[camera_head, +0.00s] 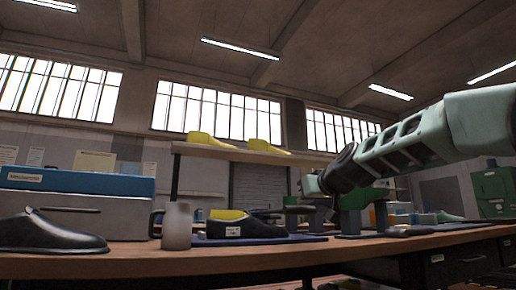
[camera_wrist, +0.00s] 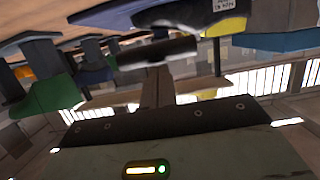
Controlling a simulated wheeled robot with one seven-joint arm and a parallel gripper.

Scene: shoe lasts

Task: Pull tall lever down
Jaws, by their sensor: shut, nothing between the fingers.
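My gripper (camera_head: 310,186) is at the end of my arm, above the workbench and right of the middle in the head view. In the wrist view its fingers (camera_wrist: 158,53) are dark, blurred and together, with nothing held. A green bench machine (camera_head: 358,197) stands just behind and below my wrist, partly hidden by it. In the wrist view, a green part (camera_wrist: 45,97) shows at the left. I cannot pick out a tall lever for certain in either view.
A dark shoe with a yellow last (camera_head: 232,225) sits on a blue mat (camera_head: 300,239). A grey jug (camera_head: 177,226), a black shoe (camera_head: 48,232) and a blue-lidded box (camera_head: 80,183) stand left on the wooden bench (camera_head: 150,264). Yellow lasts (camera_head: 208,140) lie on a shelf behind.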

